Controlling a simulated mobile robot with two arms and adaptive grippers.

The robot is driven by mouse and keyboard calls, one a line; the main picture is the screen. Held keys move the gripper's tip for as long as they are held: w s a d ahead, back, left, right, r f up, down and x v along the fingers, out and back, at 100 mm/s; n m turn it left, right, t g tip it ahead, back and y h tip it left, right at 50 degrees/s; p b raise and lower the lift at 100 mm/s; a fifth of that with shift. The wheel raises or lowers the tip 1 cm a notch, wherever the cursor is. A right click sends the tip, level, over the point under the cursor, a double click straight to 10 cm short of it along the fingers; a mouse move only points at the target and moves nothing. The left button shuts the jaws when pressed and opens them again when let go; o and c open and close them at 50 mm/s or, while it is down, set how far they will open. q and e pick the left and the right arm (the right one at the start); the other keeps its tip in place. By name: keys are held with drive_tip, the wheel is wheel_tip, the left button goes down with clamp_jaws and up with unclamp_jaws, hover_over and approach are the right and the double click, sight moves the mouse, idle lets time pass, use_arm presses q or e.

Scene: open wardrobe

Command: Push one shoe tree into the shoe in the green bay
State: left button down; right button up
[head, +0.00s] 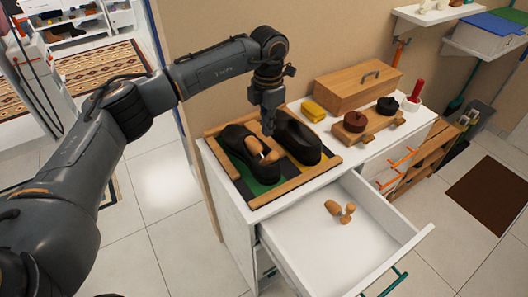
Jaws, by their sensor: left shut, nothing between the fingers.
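A wooden tray (296,182) on the white cabinet holds two black shoes side by side. The left shoe (236,142) lies over the green bay (262,188). A wooden shoe tree (256,146) sits at this shoe's opening, partly inside; its exact depth is unclear. The right shoe (303,145) lies in the neighbouring bay, where some yellow shows. My left gripper (268,129) points down between the shoes, just above and beside the shoe tree. It is shut and empty; whether it touches the tree is unclear. Another shoe tree (340,211) lies in the open drawer. My right gripper is not in view.
The open white drawer (318,251) juts out in front of the cabinet. Behind the tray stand a yellow block (313,110) and a wooden box (357,87) with a handle. A wooden stand (367,128) with brushes is at the right. A wall rises behind.

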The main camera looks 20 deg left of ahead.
use_arm(q)
wheel_tip(320, 180, up, 4)
drive_tip(key=shift+f+p, duration=0.15)
drive_tip(key=shift+p, duration=0.75)
